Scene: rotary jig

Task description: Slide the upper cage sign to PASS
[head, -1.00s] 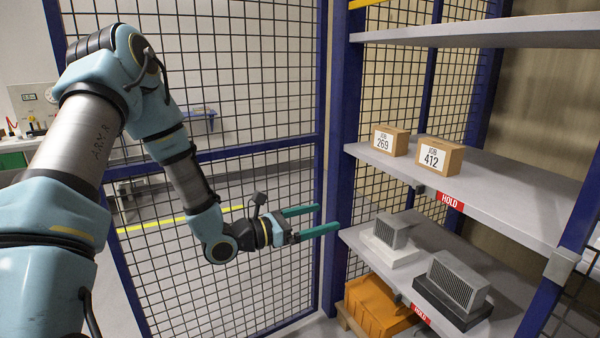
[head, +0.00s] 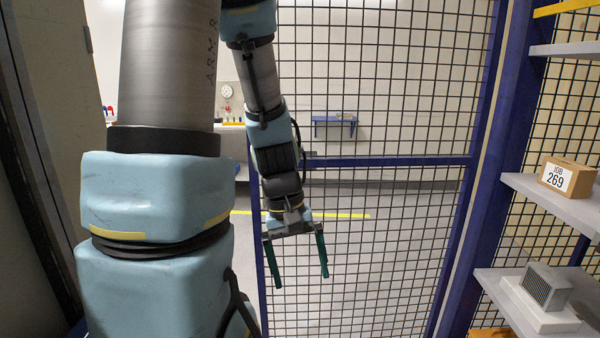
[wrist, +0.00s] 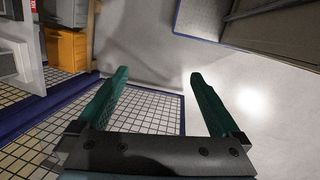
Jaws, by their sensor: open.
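The upper cage sign is out of the head view now; the part of the upper shelf (head: 560,203) that shows bears no sign. A small red patch (wrist: 33,3) at the top left edge of the wrist view may be one of the red signs; I cannot tell which. My gripper (head: 302,282) is open and empty, its two green fingers pointing down in front of the mesh panel, well left of the shelves. In the wrist view my gripper (wrist: 158,73) has bare floor and mesh beyond its fingers.
A box marked JOB 269 (head: 567,178) stands on the upper shelf. A finned grey block (head: 546,287) sits on a white base on the lower shelf (head: 497,283). A blue post (head: 497,170) stands between mesh panel (head: 390,235) and shelves. An orange case (wrist: 66,50) shows in the wrist view.

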